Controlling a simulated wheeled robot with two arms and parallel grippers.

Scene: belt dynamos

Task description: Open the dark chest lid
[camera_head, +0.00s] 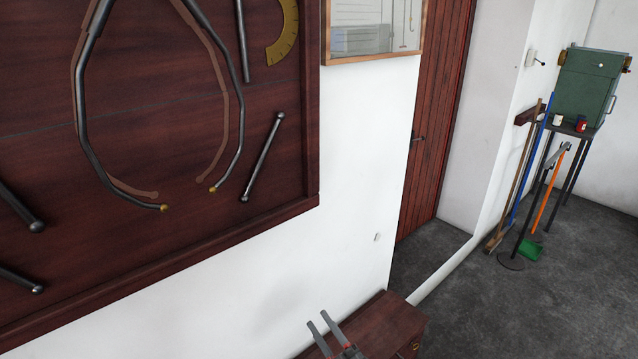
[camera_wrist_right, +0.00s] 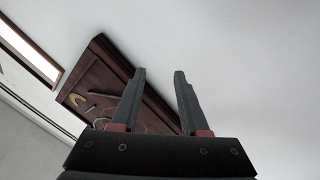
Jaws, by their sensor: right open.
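The dark chest (camera_head: 390,325) is a reddish-brown wooden box at the bottom of the head view, against the white wall. Its top looks flat and closed, and a small brass fitting (camera_head: 414,346) shows on it near the bottom edge. Much of the chest is cut off by the frame. My right gripper (camera_head: 318,326) is open and empty at the bottom of the head view, in front of the chest's left end; I cannot tell whether it touches. In the right wrist view the open fingers (camera_wrist_right: 160,75) point at the wall and hold nothing. My left gripper is not in view.
A dark wooden wall board (camera_head: 225,130) with metal rods and tubes hangs at left; it also shows in the right wrist view (camera_wrist_right: 105,75). A red door (camera_head: 437,120) stands beyond. Brooms (camera_head: 515,170) and a green box (camera_head: 590,85) on a stand are at right.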

